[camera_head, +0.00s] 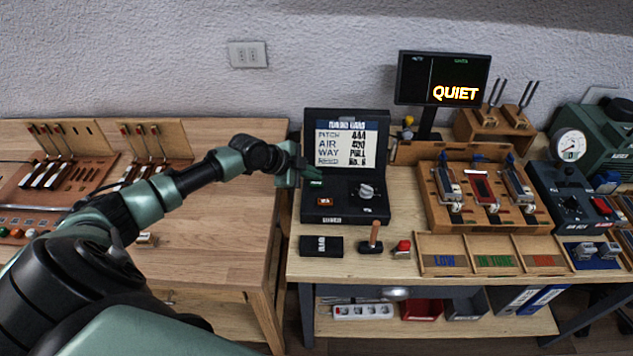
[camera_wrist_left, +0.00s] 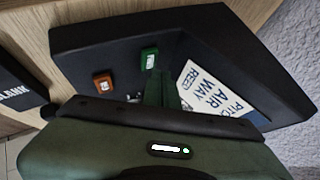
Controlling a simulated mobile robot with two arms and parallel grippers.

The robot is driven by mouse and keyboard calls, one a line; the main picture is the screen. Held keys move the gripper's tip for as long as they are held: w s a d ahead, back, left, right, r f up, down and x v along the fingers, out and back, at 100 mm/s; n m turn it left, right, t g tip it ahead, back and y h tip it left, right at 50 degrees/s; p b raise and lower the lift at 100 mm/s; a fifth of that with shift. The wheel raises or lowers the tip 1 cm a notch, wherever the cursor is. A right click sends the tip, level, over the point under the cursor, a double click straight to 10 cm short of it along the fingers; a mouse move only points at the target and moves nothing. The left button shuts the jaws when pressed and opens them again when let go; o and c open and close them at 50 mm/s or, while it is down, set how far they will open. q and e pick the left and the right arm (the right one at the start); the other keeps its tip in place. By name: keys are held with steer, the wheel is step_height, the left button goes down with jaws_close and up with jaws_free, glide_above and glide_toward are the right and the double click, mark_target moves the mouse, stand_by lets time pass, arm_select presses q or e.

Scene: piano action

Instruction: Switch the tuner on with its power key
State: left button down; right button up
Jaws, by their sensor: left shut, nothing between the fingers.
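The black sloped console (camera_head: 345,215) stands at the left of the right bench. It carries a printed card (camera_head: 342,148), a grey knob (camera_head: 367,191), a red-orange key (camera_head: 325,202) and a green key (camera_head: 316,183). In the left wrist view the green key (camera_wrist_left: 149,58) and the orange key (camera_wrist_left: 103,82) both show. My left gripper (camera_head: 310,173) is shut and empty over the console's left side. In the wrist view its fingertips (camera_wrist_left: 158,80) are close to the green key; I cannot tell whether they touch. A screen (camera_head: 442,79) behind reads QUIET. My right gripper is not in view.
A block (camera_head: 321,246), a wooden-handled tool (camera_head: 371,238) and a red-topped piece (camera_head: 402,249) lie before the console. A divided tray (camera_head: 492,272) and a wooden rack (camera_head: 432,200) are to the right. The left table (camera_head: 215,215) is partly clear.

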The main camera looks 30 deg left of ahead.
mark_target(313, 185)
arm_select(q)
step_height(313, 185, up, 6)
steer(key=p, duration=0.3)
steer(key=shift+f, duration=0.15)
steer(key=shift+f, duration=0.1)
stand_by(0.3)
